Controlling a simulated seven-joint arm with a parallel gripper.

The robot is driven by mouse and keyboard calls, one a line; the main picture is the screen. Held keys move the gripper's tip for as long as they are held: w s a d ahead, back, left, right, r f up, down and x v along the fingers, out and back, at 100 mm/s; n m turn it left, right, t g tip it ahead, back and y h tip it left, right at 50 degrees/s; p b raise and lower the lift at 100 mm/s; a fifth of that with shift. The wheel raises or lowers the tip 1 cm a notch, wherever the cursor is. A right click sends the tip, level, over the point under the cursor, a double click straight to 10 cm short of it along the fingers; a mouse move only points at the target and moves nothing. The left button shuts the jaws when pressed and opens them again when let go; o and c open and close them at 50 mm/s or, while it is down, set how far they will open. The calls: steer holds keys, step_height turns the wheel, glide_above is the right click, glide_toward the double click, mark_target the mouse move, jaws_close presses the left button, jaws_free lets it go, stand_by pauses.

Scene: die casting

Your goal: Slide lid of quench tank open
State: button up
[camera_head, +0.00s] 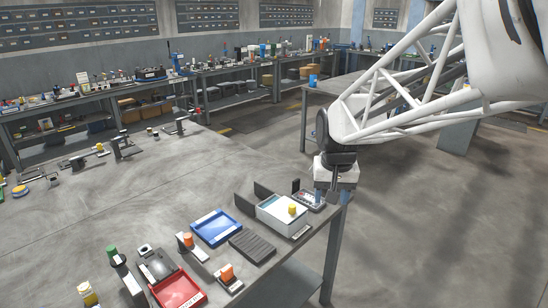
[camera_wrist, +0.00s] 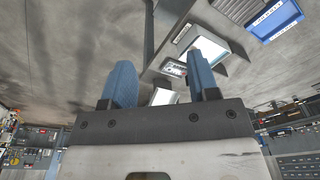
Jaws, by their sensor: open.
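The quench tank appears to be the pale box (camera_head: 272,218) near the right edge of the table, with a light lid on top and a yellow knob (camera_head: 291,209) on the lid. A pale box that looks like the same tank shows in the wrist view (camera_wrist: 219,52); its knob is not visible there. My gripper (camera_head: 332,193) hangs at the table's right edge, right of the tank and apart from it. In the wrist view its two blue fingers (camera_wrist: 163,82) are spread with nothing held between them.
A small grey panel device (camera_head: 310,200) sits between tank and gripper. Dark upright plates (camera_head: 264,190) stand behind the tank. A blue tray (camera_head: 215,228), a dark ribbed block (camera_head: 252,246) and a red tray (camera_head: 178,290) lie to the left. The table's middle is clear.

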steer(key=w+a+f, duration=0.1)
steer(key=w+f, duration=0.2)
steer(key=w, duration=0.4)
steer(key=w+a+f, duration=0.2)
steer(key=w+f, duration=0.1)
steer(key=w, duration=0.3)
steer(key=m+g, duration=0.1)
glide_above(292, 206)
step_height(292, 206, down, 10)
steer(key=shift+r, duration=0.25)
steer(key=shift+f, duration=0.1)
steer(key=shift+f, duration=3.8)
jaws_close()
